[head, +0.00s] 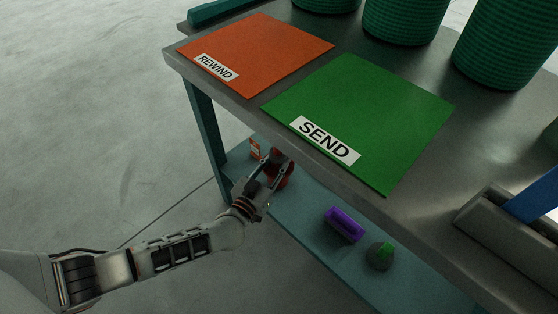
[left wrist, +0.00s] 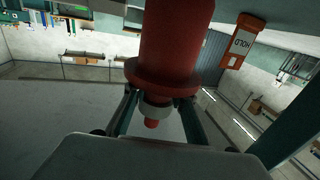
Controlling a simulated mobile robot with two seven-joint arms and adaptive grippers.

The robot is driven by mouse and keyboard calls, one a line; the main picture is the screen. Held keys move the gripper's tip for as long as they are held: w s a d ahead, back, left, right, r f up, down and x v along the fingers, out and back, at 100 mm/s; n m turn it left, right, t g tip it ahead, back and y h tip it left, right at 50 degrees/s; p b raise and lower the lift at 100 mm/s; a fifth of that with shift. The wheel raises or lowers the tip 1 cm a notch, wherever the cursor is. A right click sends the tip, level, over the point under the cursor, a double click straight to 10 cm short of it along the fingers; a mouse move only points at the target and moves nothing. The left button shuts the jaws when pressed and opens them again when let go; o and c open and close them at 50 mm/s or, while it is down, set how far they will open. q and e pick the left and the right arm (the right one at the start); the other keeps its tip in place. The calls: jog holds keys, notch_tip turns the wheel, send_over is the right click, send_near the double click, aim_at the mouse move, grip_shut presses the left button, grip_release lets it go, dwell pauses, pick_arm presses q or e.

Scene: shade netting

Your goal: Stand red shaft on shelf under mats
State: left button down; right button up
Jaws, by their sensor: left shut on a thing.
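The red shaft (head: 283,168) is in my left gripper (head: 271,176), below the table's front edge and above the lower shelf (head: 305,222). In the left wrist view the red shaft (left wrist: 176,42) shows a broad body, a wide flange, a pale collar and a small red tip, between the two fingers. Its far end is cut off by that view, and the tabletop hides part of it in the head view. I cannot tell whether it touches the shelf. The orange REWIND mat (head: 262,52) and green SEND mat (head: 365,115) lie on the tabletop above. My right gripper is not in view.
An orange HOLD tag (head: 255,149) is near the shelf's left end, close to my gripper. A purple block (head: 343,224) and a grey-green round part (head: 380,256) sit farther right on the shelf. The table leg (head: 207,125) stands to the left. Green spools (head: 407,18) stand on top.

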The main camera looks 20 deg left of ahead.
pick_arm(q)
jog(key=shift+w+r, duration=0.15)
jog(key=shift+r, duration=0.05)
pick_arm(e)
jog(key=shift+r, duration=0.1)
pick_arm(q)
jog(key=c, duration=1.7)
grip_release()
jog(key=shift+f, duration=0.2)
jog(key=shift+s+r, duration=0.1)
jog(key=shift+s, duration=0.25)
jog(key=shift+s+a+p, duration=0.15)
jog(key=shift+s+p, duration=0.4)
jog(key=shift+s, duration=1.4)
jog(key=shift+s+a+p, duration=0.2)
jog(key=shift+s+p, duration=0.35)
jog(key=shift+s, duration=1.35)
jog(key=shift+s+a+p, duration=0.15)
jog(key=shift+s+p, duration=0.4)
jog(key=shift+s, duration=1.4)
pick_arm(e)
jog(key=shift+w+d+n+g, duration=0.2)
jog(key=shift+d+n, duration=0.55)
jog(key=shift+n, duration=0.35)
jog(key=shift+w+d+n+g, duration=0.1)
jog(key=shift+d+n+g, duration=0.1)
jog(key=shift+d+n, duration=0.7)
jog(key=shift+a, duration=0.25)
